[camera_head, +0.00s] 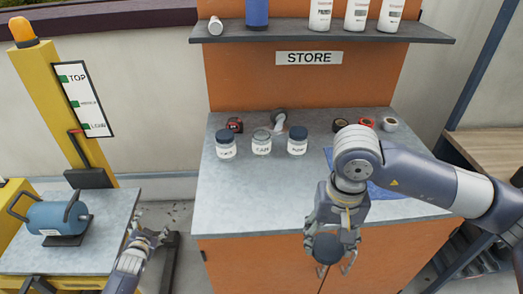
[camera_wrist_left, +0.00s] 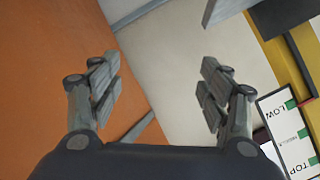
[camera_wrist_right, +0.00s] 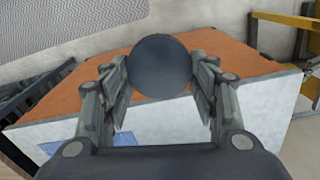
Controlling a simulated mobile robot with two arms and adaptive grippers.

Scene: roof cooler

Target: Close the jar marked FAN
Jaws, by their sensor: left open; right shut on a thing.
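Three white jars stand in a row on the grey counter. The left jar (camera_head: 226,145) and the right jar (camera_head: 297,141) have dark blue lids. The middle jar (camera_head: 261,143) has no dark lid and its top looks open. The jar labels are too small to read surely. My right gripper (camera_head: 332,262) is shut on a round dark lid (camera_head: 326,248), held in front of the counter's front edge, apart from the jars. The lid also fills the space between the fingers in the right wrist view (camera_wrist_right: 160,66). My left gripper (camera_head: 150,238) is open and empty, low, left of the counter.
The counter (camera_head: 255,195) is clear in front of the jars. A grey scoop-like thing (camera_head: 279,118), a red tape measure (camera_head: 235,125) and tape rolls (camera_head: 389,124) lie behind. A shelf (camera_head: 320,35) with bottles hangs above. A blue cylinder (camera_head: 55,216) rests on the left bench.

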